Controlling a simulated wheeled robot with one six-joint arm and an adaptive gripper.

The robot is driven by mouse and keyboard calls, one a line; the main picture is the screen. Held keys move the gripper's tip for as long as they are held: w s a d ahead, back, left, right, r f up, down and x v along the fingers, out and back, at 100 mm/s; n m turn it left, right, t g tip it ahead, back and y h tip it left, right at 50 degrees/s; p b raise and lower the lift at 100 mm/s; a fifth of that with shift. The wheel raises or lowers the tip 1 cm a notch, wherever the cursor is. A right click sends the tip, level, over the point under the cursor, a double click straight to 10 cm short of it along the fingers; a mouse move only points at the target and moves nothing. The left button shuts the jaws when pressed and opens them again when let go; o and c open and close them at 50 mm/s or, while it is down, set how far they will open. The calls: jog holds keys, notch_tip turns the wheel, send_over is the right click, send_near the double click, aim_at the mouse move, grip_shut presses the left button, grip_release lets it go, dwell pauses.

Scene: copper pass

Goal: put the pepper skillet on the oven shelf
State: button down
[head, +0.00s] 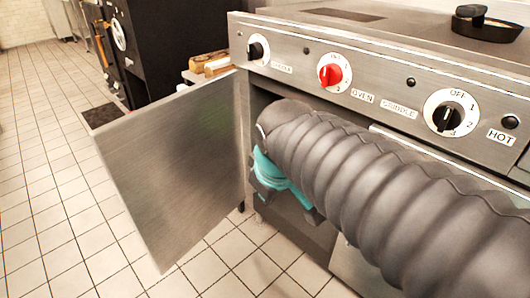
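The oven (262,95) stands open, and my arm in its grey ribbed sleeve reaches from the lower right across the opening. The teal wrist parts of my arm are at the opening. My gripper is hidden behind my arm, so I cannot see its fingers or whether it holds anything. The oven shelf is hidden too.
The oven door (180,165) is swung wide open to the left, over the tiled floor (50,190). The control panel with a red knob (330,75) and black knobs runs above the opening. A dark cabinet (165,45) stands behind. The floor at left is mostly clear.

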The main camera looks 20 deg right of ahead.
jog(key=w+d+f+n+g+h+p, duration=0.1)
jog(key=w+d+f+n+g, duration=0.15)
jog(key=w+n, duration=0.8)
jog(key=w+d+f+n+g+h+p, duration=0.1)
jog(key=w+d+n, duration=0.2)
jog(key=w+n, duration=0.7)
jog(key=w+d+f+m+b, duration=0.2)
jog(key=w+d+f, duration=0.4)
jog(key=f, duration=0.3)
jog(key=shift+f+h, duration=0.3)
jog(key=shift+f, duration=0.1)
jog(key=shift+w+d+m, duration=0.1)
jog(key=shift+w+m, duration=0.05)
jog(key=shift+m, duration=0.1)
